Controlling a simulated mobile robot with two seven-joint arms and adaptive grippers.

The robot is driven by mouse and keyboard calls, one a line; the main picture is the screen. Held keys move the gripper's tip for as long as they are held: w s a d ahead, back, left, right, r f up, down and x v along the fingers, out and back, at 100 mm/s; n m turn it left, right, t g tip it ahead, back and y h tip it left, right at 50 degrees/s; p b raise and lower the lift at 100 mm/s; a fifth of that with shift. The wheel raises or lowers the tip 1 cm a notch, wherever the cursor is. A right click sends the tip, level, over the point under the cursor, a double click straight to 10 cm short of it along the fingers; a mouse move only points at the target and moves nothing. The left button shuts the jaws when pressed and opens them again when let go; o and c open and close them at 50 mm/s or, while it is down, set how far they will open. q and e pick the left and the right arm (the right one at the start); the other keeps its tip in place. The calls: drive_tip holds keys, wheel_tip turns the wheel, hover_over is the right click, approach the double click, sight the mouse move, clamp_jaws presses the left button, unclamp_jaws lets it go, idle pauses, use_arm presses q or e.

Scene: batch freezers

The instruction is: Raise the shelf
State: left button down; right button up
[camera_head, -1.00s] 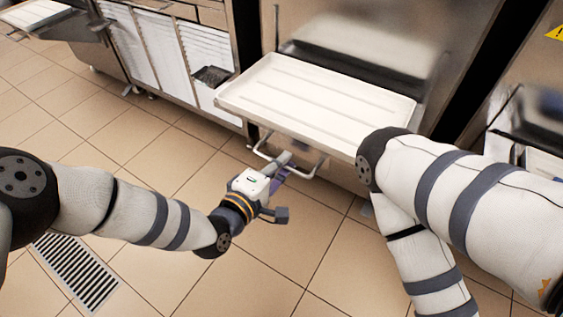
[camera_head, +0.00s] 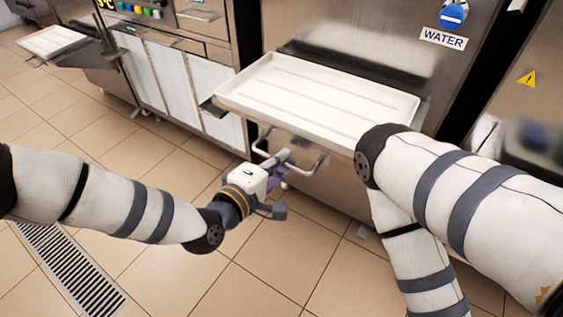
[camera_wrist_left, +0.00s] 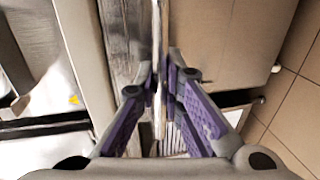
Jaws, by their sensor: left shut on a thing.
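The shelf (camera_head: 315,97) is a flat, pale tray with a low rim, sticking out from the front of a steel machine. It is empty and looks about level. A U-shaped metal handle (camera_head: 318,166) hangs under its front edge. My left gripper (camera_head: 281,157) is shut on this handle, below the shelf. In the left wrist view, its purple-padded fingers (camera_wrist_left: 160,78) close on both sides of the thin bar (camera_wrist_left: 158,40). My right arm crosses the right side of the head view; its gripper is not visible.
A steel machine (camera_head: 355,50) with a WATER label stands behind the shelf. Another machine with white panels (camera_head: 172,80) stands to the left, with a second pale tray (camera_head: 52,40) farther off. The tiled floor is open in front, with a drain grate (camera_head: 70,268).

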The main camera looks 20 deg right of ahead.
use_arm(q)
drive_tip(key=shift+w+r, duration=0.15)
drive_tip(key=shift+r, duration=0.25)
drive_tip(key=c, duration=1.7)
unclamp_jaws()
drive_tip(key=shift+f, duration=0.1)
drive_tip(key=shift+s+a, duration=0.2)
drive_tip(key=v, duration=1.1)
drive_tip(key=shift+s+a, duration=0.2)
drive_tip(key=shift+a, duration=0.05)
